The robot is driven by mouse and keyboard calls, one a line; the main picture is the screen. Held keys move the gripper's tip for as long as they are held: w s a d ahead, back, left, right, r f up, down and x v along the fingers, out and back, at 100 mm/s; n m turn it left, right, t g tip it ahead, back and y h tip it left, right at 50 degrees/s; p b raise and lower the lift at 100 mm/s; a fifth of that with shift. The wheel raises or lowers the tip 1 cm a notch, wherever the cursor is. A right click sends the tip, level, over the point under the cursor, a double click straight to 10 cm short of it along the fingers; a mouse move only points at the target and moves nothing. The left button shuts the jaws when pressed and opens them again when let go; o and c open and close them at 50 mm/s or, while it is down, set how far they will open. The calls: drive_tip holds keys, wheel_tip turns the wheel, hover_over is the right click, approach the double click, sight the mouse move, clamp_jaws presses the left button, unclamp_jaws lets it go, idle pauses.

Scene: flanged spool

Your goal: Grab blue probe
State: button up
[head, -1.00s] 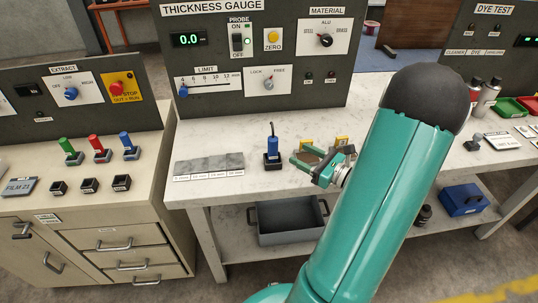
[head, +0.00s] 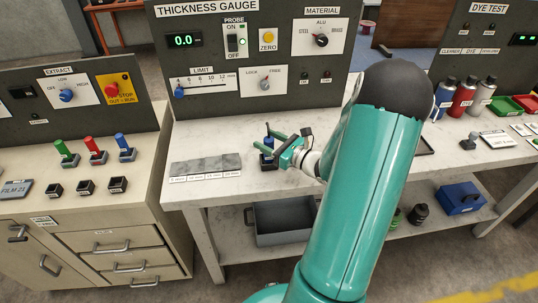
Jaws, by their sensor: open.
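The blue probe (head: 268,141) stands upright in a small dark holder on the pale bench, below the thickness gauge panel. I cannot tell whether either finger touches the probe.
Grey sample blocks (head: 206,167) lie left of the probe. The thickness gauge panel (head: 208,84) rises behind. A grey bin (head: 282,222) sits on the lower shelf. Green, red and blue-handled items (head: 124,146) stand on the left cabinet. Bottles (head: 464,97) stand at right.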

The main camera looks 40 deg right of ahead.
clamp_jaws()
drive_tip(key=shift+r, duration=0.15)
